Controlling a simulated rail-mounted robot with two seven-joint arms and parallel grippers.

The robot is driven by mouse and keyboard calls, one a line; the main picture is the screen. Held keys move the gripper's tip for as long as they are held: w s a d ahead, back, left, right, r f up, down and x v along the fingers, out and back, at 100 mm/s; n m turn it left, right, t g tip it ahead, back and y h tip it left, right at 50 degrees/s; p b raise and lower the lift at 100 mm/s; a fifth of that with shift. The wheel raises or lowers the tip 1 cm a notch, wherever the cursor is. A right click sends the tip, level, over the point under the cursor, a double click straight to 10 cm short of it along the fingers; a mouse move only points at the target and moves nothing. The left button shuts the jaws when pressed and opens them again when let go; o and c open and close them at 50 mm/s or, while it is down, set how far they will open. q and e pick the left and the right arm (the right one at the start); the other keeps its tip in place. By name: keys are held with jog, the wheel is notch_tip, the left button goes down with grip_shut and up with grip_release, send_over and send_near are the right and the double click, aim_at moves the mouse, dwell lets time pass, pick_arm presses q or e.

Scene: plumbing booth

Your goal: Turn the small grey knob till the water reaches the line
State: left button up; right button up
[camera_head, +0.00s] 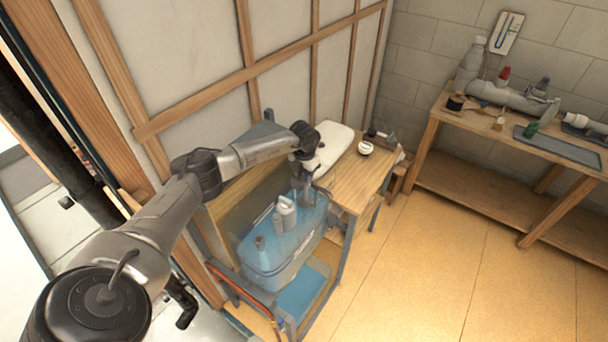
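A clear, blue-tinted tub (268,262) stands in the bench frame at the middle of the view. Bluish water shows inside it, around a white bottle-like part (287,212) and a smaller grey upright part (260,243). I cannot make out a fill line at this size. My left arm reaches in from the lower left. My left gripper (307,176) points down above the far right end of the tub, beside the wooden worktop. Its fingers are small and dark, so their opening is unclear. I cannot pick out the small grey knob; the gripper may hide it. My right gripper is not in view.
The wooden worktop (352,185) right of the tub bears a white board (333,146) and a round white item (365,148). A stud wall (205,95) rises close behind my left arm. A second bench (455,140) with pipes stands at right. The floor between is clear.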

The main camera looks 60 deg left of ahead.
pick_arm(q)
jog(key=shift+o, duration=0.5)
jog(key=shift+r, duration=0.1)
notch_tip(320, 180, up, 14)
jog(key=shift+p, duration=0.3)
jog(key=shift+f, duration=0.2)
dwell(0.4)
